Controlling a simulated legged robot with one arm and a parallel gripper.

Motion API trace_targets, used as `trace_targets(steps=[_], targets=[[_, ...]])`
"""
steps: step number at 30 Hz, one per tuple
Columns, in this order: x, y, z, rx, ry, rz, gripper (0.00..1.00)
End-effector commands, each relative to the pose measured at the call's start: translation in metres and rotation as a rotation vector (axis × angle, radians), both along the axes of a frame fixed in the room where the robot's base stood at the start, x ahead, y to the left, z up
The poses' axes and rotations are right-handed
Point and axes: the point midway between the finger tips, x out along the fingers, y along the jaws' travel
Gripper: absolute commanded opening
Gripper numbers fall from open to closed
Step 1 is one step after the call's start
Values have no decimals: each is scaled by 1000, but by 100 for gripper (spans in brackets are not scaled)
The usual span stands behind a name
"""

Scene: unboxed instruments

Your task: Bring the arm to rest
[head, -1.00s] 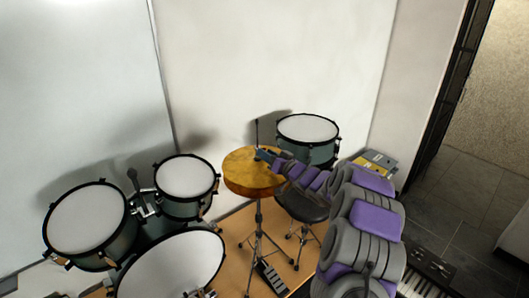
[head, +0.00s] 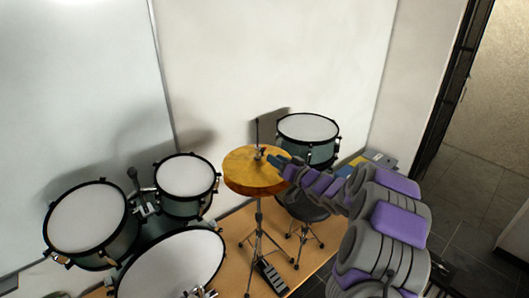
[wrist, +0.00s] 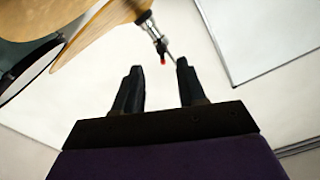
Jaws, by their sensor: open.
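My gripper (head: 279,160) is at the end of my grey and purple arm, by the right edge of the golden cymbal pair (head: 250,180) in the head view. In the wrist view my gripper (wrist: 157,82) is open, with two dark fingers apart and nothing between them. The cymbals (wrist: 105,25) show at the upper left of the wrist view, with their metal rod beyond the fingers. I cannot tell whether a finger touches the cymbals.
Drums stand at the left (head: 88,218) and behind the arm (head: 308,129). A bass drum (head: 172,266) is at the front, and a stool (head: 303,207) stands below the arm. White walls close off the back. Dark tiled floor (head: 465,200) lies open at the right.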

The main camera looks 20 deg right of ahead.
Motion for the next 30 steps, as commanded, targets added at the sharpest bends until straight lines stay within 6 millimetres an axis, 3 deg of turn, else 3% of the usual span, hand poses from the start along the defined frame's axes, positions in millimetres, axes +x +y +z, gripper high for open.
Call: trace_targets(steps=[20,26,30], targets=[[-5,0,3,-17,15,-15,40],[-8,12,19,-140,132,-115,40],[-27,23,25,-250,274,-199,40]])
